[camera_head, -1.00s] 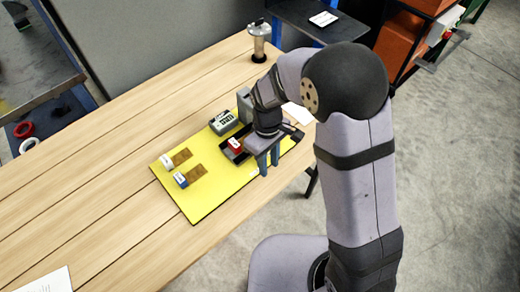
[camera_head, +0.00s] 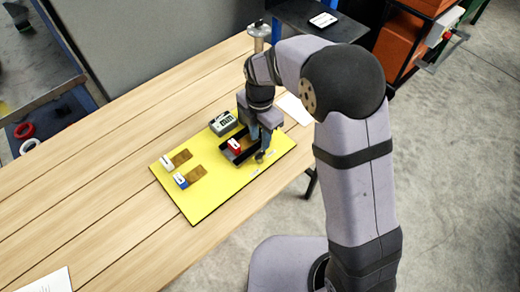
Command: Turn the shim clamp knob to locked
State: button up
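A yellow board (camera_head: 212,198) lies on the wooden table. A small grey knob-like part (camera_head: 259,157) shows on its right side, beside the black tray; I take it for the shim clamp knob, but its markings are too small to read. My gripper (camera_head: 262,148) points down just above and behind this part. Its fingers are seen nearly edge-on, so their gap and any contact with the knob cannot be made out.
The black tray (camera_head: 229,155) holds a red block (camera_head: 235,146). A grey box with a display (camera_head: 223,123) stands behind it. A white-labelled block (camera_head: 167,162) and a blue block (camera_head: 181,180) sit at the board's left. The left table is mostly clear.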

aim_at(260, 153)
jog(key=shift+f, duration=0.1)
jog(key=shift+f+p, duration=1.1)
jog(key=shift+f, duration=2.5)
grip_shut()
